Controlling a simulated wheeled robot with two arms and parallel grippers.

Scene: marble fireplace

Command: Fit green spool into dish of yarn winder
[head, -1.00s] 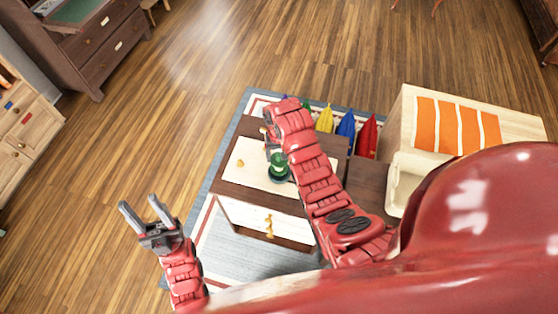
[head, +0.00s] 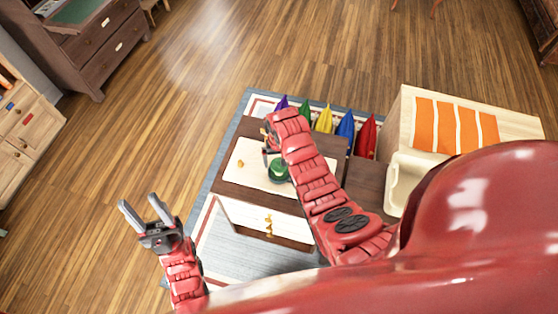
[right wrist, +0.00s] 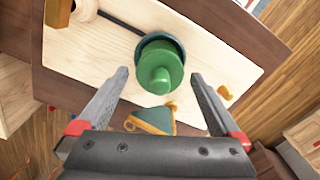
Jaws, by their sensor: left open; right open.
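The green spool (right wrist: 160,72) stands at the dark green dish (right wrist: 178,42) of the yarn winder; it looks seated inside, though how deep is hard to tell. A dark rod (right wrist: 120,20) runs from the dish to a wooden part. In the head view the spool (head: 279,168) is on the pale tabletop's right part. My right gripper (right wrist: 160,75) is open, with its fingers on either side of the spool and apart from it. In the head view the right gripper (head: 267,154) is partly hidden by its arm. My left gripper (head: 145,208) is open and empty, away from the table.
A teal and tan piece (right wrist: 152,120) lies below the spool in the wrist view, partly hidden by my gripper. A small tan piece (right wrist: 225,92) is beside it. Wooden floor at left is clear.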

